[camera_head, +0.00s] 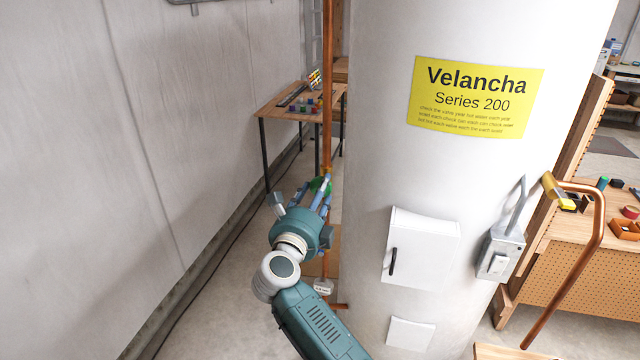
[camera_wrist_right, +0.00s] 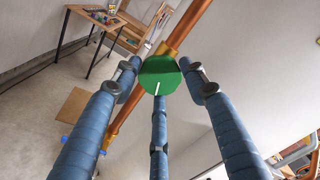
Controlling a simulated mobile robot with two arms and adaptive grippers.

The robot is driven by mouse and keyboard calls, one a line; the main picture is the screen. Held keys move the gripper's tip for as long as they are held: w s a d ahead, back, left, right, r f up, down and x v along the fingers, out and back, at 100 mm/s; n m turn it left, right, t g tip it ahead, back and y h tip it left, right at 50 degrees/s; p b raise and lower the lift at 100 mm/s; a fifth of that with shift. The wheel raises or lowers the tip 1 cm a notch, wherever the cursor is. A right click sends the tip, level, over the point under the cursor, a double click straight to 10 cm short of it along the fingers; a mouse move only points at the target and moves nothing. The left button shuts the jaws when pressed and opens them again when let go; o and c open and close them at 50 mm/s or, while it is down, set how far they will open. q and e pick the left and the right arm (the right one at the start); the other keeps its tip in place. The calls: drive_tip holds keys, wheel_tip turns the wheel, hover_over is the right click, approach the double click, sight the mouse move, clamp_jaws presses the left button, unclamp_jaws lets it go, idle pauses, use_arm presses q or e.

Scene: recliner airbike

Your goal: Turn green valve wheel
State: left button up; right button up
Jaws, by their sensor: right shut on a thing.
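The green valve wheel (camera_wrist_right: 160,75) sits on the copper pipe (camera_wrist_right: 190,25), with a white line on its lower part. In the head view the wheel (camera_head: 318,185) is a small green patch, mostly hidden by my right gripper (camera_head: 323,181). In the right wrist view the blue fingers of my right gripper (camera_wrist_right: 161,86) reach around the wheel, one on each side and one below, and are shut on it. The pipe (camera_head: 328,90) runs upright beside the white tank. My left gripper is not in view.
The large white tank (camera_head: 375,130) with a yellow label (camera_head: 475,97) stands right of my arm. A grey wall (camera_head: 150,150) is at left. A wooden table (camera_head: 275,106) with small items stands behind. A workbench (camera_head: 570,240) is at right. Bare floor lies left of my arm.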

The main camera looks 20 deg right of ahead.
drive_tip(key=shift+n, duration=0.3)
drive_tip(key=n, duration=0.3)
drive_tip(key=shift+f, duration=0.1)
drive_tip(key=shift+n, duration=1.7)
drive_tip(key=n, duration=0.3)
drive_tip(key=o, duration=0.8)
